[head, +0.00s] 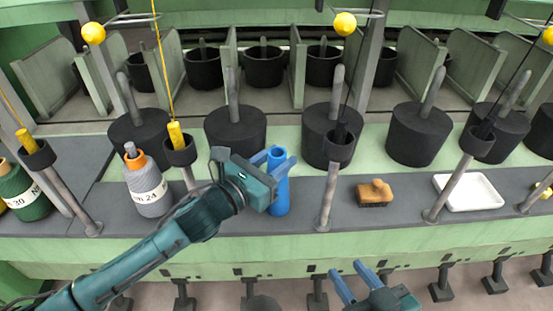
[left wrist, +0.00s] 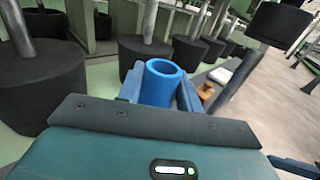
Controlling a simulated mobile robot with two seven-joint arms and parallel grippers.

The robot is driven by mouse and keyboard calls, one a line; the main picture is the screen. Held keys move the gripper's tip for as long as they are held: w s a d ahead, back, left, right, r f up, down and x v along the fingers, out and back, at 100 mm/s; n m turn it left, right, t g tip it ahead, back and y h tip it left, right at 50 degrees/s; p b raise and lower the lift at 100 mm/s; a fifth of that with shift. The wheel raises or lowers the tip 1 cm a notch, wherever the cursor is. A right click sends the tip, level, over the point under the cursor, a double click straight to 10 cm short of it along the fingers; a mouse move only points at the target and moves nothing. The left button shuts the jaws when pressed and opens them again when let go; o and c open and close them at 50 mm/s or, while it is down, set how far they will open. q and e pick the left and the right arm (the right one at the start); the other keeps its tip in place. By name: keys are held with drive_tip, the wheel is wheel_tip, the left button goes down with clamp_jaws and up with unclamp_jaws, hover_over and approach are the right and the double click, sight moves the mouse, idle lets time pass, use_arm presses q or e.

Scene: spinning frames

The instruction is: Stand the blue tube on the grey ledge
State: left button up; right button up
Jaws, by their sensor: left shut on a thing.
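The blue tube (head: 279,193) is upright in the head view, over the grey ledge (head: 250,222), with its open top facing up. My left gripper (head: 278,167) is shut on the tube near its upper part. The tube's lower end appears at the ledge surface, but I cannot tell whether it touches. In the left wrist view the tube (left wrist: 160,84) stands between the two blue fingers, its hollow rim showing and its lower part hidden. My right gripper (head: 353,279) is open and empty in front of the frame's edge, low in the head view.
On the ledge are a grey spool (head: 148,190), a green spool (head: 22,205), a wooden brush (head: 375,194) and a white tray (head: 470,192). Slanted posts with black cups, such as the one (head: 328,200) right of the tube, rise from the ledge. Black cans (head: 236,131) stand behind.

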use_arm(q)
drive_tip(key=o, duration=1)
drive_tip(key=shift+f, duration=0.1)
